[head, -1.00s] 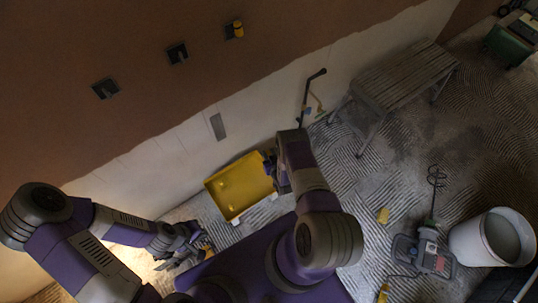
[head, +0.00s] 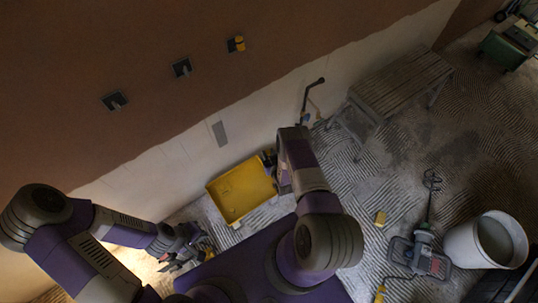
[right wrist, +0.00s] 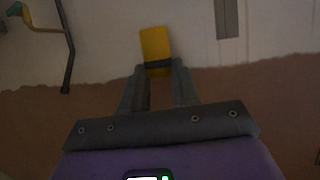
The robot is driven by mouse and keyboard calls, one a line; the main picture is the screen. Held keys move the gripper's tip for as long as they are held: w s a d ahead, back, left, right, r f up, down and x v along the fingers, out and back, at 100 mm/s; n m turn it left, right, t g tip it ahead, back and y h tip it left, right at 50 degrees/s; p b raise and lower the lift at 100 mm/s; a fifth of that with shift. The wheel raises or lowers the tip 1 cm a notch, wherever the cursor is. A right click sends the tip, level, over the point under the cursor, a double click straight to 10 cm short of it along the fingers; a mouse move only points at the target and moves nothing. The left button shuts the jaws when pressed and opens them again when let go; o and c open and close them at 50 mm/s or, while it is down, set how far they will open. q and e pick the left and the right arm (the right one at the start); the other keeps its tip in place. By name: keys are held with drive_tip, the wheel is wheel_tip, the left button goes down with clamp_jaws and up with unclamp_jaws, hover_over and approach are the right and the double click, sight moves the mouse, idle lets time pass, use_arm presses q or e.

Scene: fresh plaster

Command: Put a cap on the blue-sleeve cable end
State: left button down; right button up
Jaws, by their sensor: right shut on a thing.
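Three dark wall boxes show in the head view: a left one (head: 114,101), a middle one (head: 181,68) and a right one (head: 231,46). A yellow cap (head: 239,42) sits at the right box; no yellow shows at the other two. Sleeve colours are too small and dark to tell. My right gripper (right wrist: 160,72) is shut on another yellow cap (right wrist: 155,44), whose free end points away from the jaws.
A yellow tray (head: 240,190) lies below the wall. A wooden bench (head: 400,82) stands at the right along the wall. A white bucket (head: 460,245), a mixer (head: 422,250) and a loose yellow piece (head: 380,218) are on the ridged floor. A black pipe (head: 308,95) leans at the wall.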

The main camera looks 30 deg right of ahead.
wheel_tip(320, 180, up, 54)
drive_tip(key=p, duration=0.4)
drive_tip(key=shift+f, duration=0.15)
idle(5.1)
